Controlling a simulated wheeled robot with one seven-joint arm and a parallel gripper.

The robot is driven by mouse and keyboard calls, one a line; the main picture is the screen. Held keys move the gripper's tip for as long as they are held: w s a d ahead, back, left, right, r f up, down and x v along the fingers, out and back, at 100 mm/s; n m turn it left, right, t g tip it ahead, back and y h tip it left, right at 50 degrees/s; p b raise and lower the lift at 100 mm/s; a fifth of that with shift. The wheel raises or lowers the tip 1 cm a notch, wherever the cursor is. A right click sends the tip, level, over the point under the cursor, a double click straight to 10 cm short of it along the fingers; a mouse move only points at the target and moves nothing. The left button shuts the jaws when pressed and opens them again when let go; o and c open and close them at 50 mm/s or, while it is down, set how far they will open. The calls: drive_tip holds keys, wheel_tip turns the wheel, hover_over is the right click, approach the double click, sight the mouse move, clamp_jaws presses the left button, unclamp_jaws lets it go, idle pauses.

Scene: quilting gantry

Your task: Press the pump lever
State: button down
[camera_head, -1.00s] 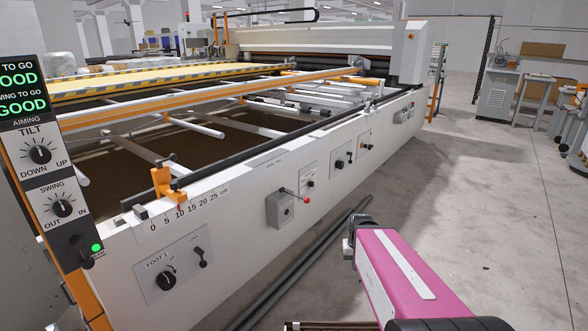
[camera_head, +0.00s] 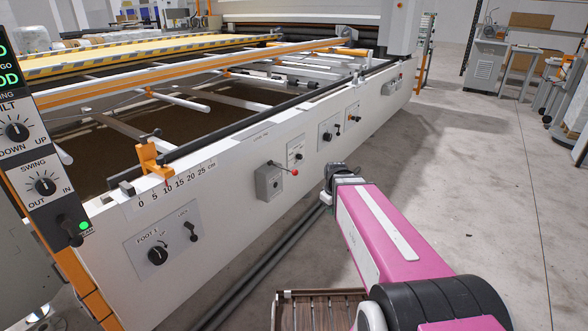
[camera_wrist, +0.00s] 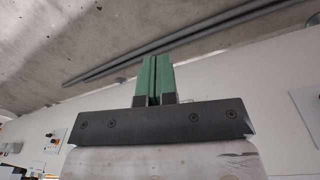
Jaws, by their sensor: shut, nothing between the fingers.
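A lever with a red ball knob (camera_head: 294,172) sticks out to the right from a grey box (camera_head: 269,182) on the machine's white side panel; I take it for the pump lever, but no readable label confirms this. My gripper (camera_head: 328,180) is right of the lever in the head view, apart from it, at the end of my pink arm; its fingertips are hard to make out there. In the wrist view my gripper (camera_wrist: 155,66) shows two green fingers shut together with nothing between them. The lever is not clearly visible in the wrist view.
Open concrete floor (camera_head: 480,190) extends to the right.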

drive_tip(key=w+a+r+n+t, duration=0.1)
drive_tip(key=w+a+r+n, duration=0.5)
drive_tip(key=w+r+n, duration=0.35)
wheel_tip(320, 180, up, 9)
drive_tip(key=n+t, duration=0.1)
drive_tip(key=n, duration=1.1)
hover_over(295, 170)
drive_tip(key=s, duration=0.4)
drive_tip(key=shift+s+d+y, duration=0.25)
drive_tip(key=shift+d+y, duration=0.05)
drive_tip(key=shift+d, duration=0.05)
drive_tip(key=shift+f, duration=0.15)
drive_tip(key=x, duration=1.3)
drive_tip(key=shift+w+f, duration=0.35)
drive_tip(key=shift+d, duration=0.1)
